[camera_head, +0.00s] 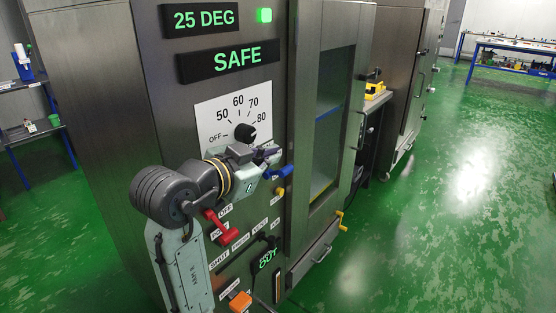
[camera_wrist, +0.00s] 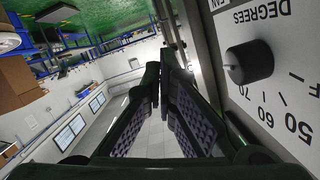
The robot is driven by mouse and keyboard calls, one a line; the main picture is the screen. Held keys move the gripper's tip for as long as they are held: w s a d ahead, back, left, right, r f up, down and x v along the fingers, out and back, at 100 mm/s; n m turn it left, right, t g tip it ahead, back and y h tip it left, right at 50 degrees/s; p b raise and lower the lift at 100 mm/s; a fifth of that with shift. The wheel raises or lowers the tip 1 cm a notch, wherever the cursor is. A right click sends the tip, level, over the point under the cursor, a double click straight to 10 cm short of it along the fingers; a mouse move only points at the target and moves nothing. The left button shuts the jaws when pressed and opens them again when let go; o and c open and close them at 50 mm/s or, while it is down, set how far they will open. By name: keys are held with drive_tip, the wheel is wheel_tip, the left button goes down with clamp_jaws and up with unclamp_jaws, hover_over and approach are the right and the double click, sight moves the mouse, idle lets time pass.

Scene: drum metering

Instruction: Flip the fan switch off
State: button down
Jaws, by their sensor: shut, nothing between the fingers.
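The control panel is on the front of a tall steel cabinet (camera_head: 115,120). A red lever (camera_head: 222,228) sits on it next to an OFF label (camera_head: 225,210). A blue handle (camera_head: 278,172) shows just below my gripper, with a small yellow part (camera_head: 280,191) under it. I cannot read which control is the fan switch; my wrist may hide part of that area. My gripper (camera_head: 270,154) is shut and empty, in front of the panel just below the black temperature dial (camera_head: 245,133). In the wrist view its fingertips (camera_wrist: 160,78) meet, with the dial (camera_wrist: 248,63) to the right.
Displays read 25 DEG (camera_head: 200,18) and SAFE (camera_head: 236,58), with a green lamp (camera_head: 264,15). Lower down are an OUT display (camera_head: 267,258) and an orange part (camera_head: 239,300). A windowed door (camera_head: 325,130) is right of the panel. Green floor (camera_head: 450,220) lies clear at right.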

sight(289, 165)
drive_tip(key=w+d+f+p, duration=0.2)
drive_tip(key=w+d+f, duration=0.1)
drive_tip(key=w+f, duration=0.3)
drive_tip(key=shift+w+d, duration=0.3)
drive_tip(key=shift+w, duration=0.85)
drive_tip(key=shift+f, duration=0.1)
drive_tip(key=shift+s+d+f+m+b, duration=0.1)
drive_tip(key=shift+d+f+m+b, duration=0.15)
drive_tip(key=shift+b, duration=0.3)
